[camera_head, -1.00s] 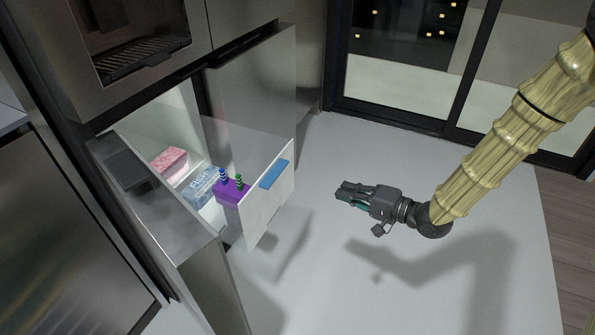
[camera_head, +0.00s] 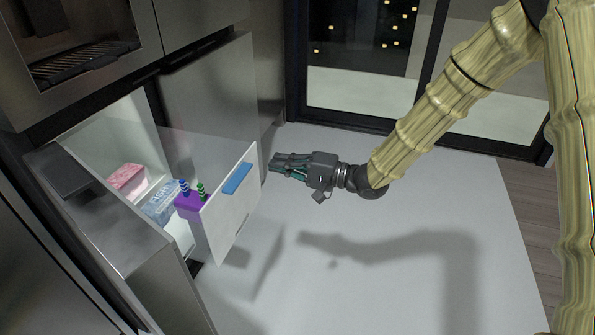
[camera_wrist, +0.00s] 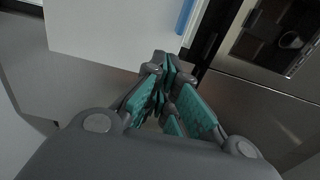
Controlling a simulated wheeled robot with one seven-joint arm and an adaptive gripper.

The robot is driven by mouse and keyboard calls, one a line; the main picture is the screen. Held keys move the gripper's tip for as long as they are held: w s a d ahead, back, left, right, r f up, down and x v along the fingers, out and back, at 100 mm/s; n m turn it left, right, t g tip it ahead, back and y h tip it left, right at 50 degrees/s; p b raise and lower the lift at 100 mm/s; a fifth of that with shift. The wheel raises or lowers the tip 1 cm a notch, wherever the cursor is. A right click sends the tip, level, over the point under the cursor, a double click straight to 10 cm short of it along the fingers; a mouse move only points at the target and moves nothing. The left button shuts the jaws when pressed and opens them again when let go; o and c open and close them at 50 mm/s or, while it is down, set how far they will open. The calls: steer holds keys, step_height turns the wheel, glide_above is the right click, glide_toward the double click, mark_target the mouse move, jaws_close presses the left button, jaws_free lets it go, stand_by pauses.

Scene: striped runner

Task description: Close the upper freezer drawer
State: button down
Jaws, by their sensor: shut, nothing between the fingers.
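The upper freezer drawer (camera_head: 232,215) is pulled out, with a white front and a blue strip (camera_head: 237,178) near its top edge. Inside it are a pink box (camera_head: 127,180), a blue and white box (camera_head: 162,201) and a purple container (camera_head: 188,205) with blue and green spiral pieces on top. My gripper (camera_head: 272,168) is shut and empty, pointing left just to the right of the drawer front; I cannot tell whether it touches. In the wrist view the closed fingertips (camera_wrist: 163,58) overlap the lower edge of the white drawer front (camera_wrist: 110,32).
An open steel freezer door (camera_head: 95,225) stands left of the drawer, and another steel door panel (camera_head: 215,100) rises behind it. A dispenser recess (camera_head: 85,65) is at the upper left. The pale floor (camera_head: 400,240) to the right is clear, with glass doors behind.

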mark_target(251, 157)
steer(key=b+x, duration=0.1)
steer(key=x, duration=0.4)
steer(key=shift+f+b, duration=0.1)
steer(key=shift+b, duration=0.3)
steer(key=shift+a, duration=0.15)
steer(key=shift+a, duration=0.1)
